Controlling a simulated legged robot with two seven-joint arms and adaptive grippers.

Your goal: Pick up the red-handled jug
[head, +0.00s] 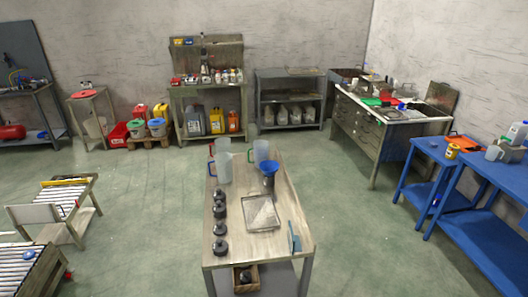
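The red-handled jug (222,146) is a pale, translucent jug at the far left end of the wooden-topped table (286,205). Its red handle points left. Neither of my grippers shows in the head view.
A blue funnel on a dark stand (269,176), a grey tray (260,213) and several black round objects (220,228) are on the table. Open green floor (375,225) lies on its right. A roller conveyor (67,195) and blue benches (480,215) stand farther out.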

